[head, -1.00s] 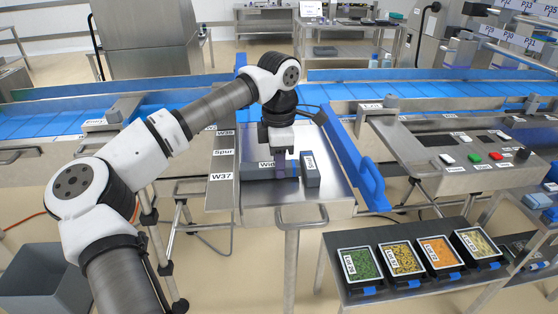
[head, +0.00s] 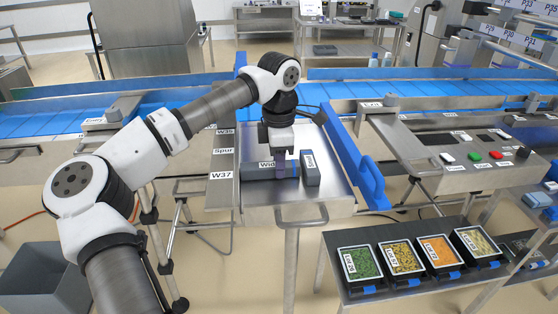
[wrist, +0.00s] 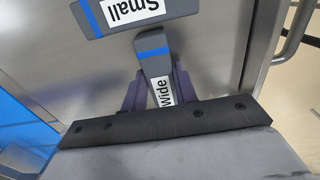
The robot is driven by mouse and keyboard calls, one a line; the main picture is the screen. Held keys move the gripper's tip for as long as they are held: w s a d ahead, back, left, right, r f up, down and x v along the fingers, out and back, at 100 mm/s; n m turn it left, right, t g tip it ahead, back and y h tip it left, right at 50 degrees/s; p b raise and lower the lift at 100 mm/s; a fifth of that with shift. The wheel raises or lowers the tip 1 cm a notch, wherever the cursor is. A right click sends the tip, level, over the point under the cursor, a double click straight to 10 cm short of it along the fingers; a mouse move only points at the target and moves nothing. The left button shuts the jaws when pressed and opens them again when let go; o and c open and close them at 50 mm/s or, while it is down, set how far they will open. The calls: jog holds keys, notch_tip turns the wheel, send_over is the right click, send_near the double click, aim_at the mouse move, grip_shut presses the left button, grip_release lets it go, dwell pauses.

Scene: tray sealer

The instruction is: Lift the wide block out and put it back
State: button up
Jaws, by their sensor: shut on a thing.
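The wide block is a grey bar with a blue band and a label that reads "Wide". In the head view the wide block (head: 258,172) lies over the steel tray (head: 322,204), and I cannot tell whether it touches the tray floor. My gripper (head: 285,165) points down and is shut on it. In the wrist view the wide block (wrist: 153,62) runs between my gripper's dark fingers (wrist: 152,92), and its near end is hidden by the gripper body. The small block (head: 311,172), grey with a blue band, stands just right of it; the wrist view shows its "Small" label (wrist: 135,8).
A blue handle bar (head: 370,180) borders the tray on the right. A labelled steel ledge (head: 222,176) lies to its left. The blue conveyor (head: 420,95) runs behind. Several filled food trays (head: 360,264) sit on a low shelf at the front right.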

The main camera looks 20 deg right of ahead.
jog(key=o, duration=1.1)
jog(key=shift+c, duration=1.4)
jog(key=shift+r, duration=0.1)
jog(key=shift+r+p, duration=2.6)
jog(key=shift+r, duration=0.85)
